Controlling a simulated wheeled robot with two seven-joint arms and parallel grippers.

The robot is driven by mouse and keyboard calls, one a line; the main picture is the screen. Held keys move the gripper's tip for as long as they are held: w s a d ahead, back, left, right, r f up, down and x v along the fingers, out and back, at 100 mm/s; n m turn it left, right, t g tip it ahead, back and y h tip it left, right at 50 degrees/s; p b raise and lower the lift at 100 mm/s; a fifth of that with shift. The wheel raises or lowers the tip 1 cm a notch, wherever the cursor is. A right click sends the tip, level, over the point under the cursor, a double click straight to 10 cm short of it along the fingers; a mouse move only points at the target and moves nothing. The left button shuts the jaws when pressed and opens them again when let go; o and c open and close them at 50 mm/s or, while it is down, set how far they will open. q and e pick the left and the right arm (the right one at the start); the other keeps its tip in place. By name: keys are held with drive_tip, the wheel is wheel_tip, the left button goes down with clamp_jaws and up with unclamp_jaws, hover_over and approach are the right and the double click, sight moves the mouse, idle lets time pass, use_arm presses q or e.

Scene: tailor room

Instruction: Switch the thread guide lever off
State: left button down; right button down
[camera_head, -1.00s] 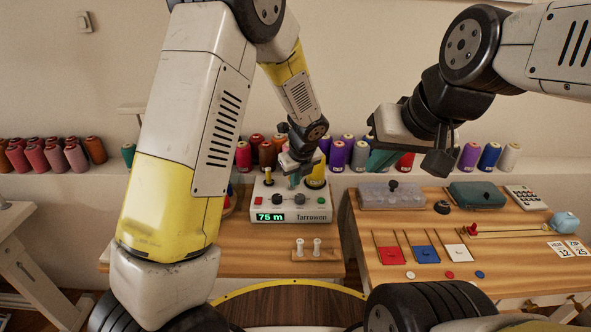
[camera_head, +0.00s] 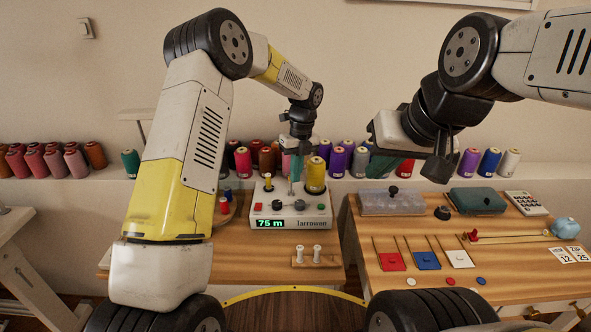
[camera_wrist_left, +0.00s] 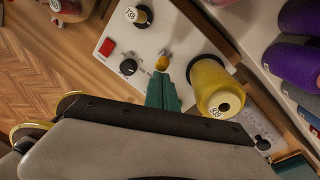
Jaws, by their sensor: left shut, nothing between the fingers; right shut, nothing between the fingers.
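The white winding machine (camera_head: 320,214) stands on the left table, its display reading 75 m. A small lever with a round orange-yellow tip (camera_wrist_left: 163,62) stands on its top panel in the left wrist view, between a black knob (camera_wrist_left: 128,67) and a large yellow spool (camera_wrist_left: 212,85). Which way the lever is set is hard to tell. My left gripper (camera_head: 297,168) is shut and empty above the machine; its teal fingertips (camera_wrist_left: 163,90) are just beside the lever tip in the wrist view, contact unclear. My right gripper (camera_head: 380,163) is shut and empty above the right table.
The large yellow spool (camera_head: 316,174) is close to the right of my left gripper. Two white spools (camera_head: 317,252) stand on a small wooden holder in front of the machine. Thread cones line the ledge behind. A clear-lidded box (camera_head: 392,204) lies below my right gripper.

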use_arm(q)
drive_tip(key=shift+w, duration=0.5)
drive_tip(key=shift+s, duration=0.1)
use_arm(e)
drive_tip(key=shift+w, duration=0.15)
use_arm(q)
drive_tip(key=shift+r, duration=0.1)
drive_tip(key=shift+r, duration=0.75)
drive_tip(key=w+d+r, duration=0.1)
drive_tip(key=d+r, duration=0.2)
drive_tip(key=r, duration=0.8)
drive_tip(key=shift+w, duration=0.3)
use_arm(e)
drive_tip(key=shift+a, duration=0.6)
